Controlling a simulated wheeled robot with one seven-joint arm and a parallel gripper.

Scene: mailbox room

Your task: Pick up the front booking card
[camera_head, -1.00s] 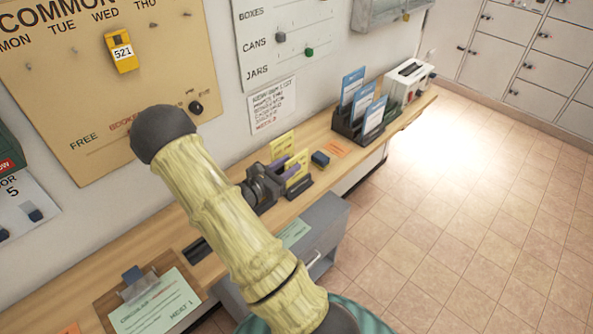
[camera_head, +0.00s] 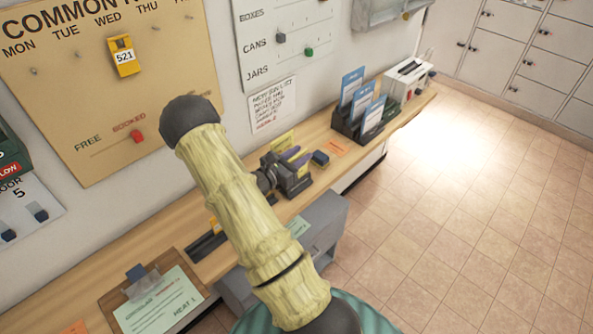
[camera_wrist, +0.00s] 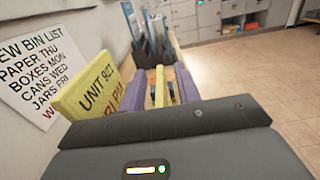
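A yellow booking card lettered "UNIT" (camera_wrist: 88,92) stands upright left of my gripper in the wrist view; it also shows in the head view (camera_head: 283,141), behind the gripper on the wall side. My gripper (camera_head: 297,158) is low over the counter, its purple fingers pointing along it. In the wrist view the fingers (camera_wrist: 160,90) are apart, with a narrow yellow strip, seemingly the front booking card (camera_wrist: 160,86) seen edge-on, between them. Contact with it cannot be made out. In the head view the gripper mostly hides the front card and its holder.
A dark rack of blue-and-white leaflets (camera_head: 358,118) stands farther along the wooden counter (camera_head: 232,234), before a white box (camera_head: 407,80). A small dark blue block (camera_head: 320,159) sits just beyond the gripper. A clipboard (camera_head: 153,299) lies at the near end.

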